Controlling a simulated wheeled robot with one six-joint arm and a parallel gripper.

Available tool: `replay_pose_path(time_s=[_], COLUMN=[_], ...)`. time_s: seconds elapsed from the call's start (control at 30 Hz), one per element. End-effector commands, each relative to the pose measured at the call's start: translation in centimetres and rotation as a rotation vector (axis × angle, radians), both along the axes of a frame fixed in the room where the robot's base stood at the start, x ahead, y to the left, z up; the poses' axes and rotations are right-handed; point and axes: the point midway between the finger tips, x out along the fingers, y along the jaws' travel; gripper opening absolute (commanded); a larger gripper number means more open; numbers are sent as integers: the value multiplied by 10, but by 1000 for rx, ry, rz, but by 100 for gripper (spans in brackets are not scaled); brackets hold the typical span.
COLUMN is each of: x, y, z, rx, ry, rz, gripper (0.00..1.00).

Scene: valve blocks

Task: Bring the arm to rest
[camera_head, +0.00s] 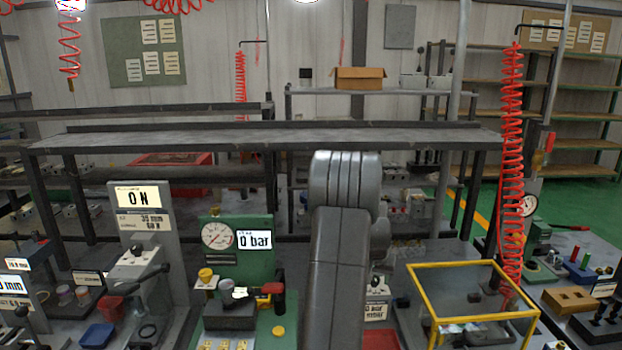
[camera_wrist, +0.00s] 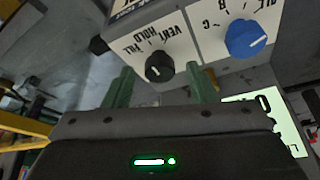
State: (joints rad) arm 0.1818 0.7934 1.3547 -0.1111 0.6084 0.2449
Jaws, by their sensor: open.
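In the head view my arm (camera_head: 342,250) stands upright in the middle, its grey links hiding part of the bench behind. My gripper is hidden there. In the wrist view my gripper (camera_wrist: 159,70) shows two green fingers, spread apart with nothing held between them. Beyond the fingertips is a panel with a black knob (camera_wrist: 159,67), its labels VENT, HOLD and FILL upside down. A blue knob (camera_wrist: 245,39) sits to its right, outside the fingers. I cannot tell whether a fingertip touches the panel.
A green gauge board (camera_head: 238,262) reading 0 bar and a grey stand (camera_head: 150,240) with an ON display are left of my arm. A yellow-framed clear box (camera_head: 472,290) is on its right. A red coiled hose (camera_head: 512,130) hangs at right. A long shelf (camera_head: 270,140) crosses behind.

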Motion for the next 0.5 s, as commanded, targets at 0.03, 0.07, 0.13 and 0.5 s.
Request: replay_pose_path(time_s=[0.03,0.07,0.13,0.5], x=[0,0,-3,-26], y=[-1,-1,0,8], z=[4,4,9,68], rx=[0,1,-1,-1], ry=[1,0,-4,-4], rz=[21,35,48,46], gripper=[52,52,52,52])
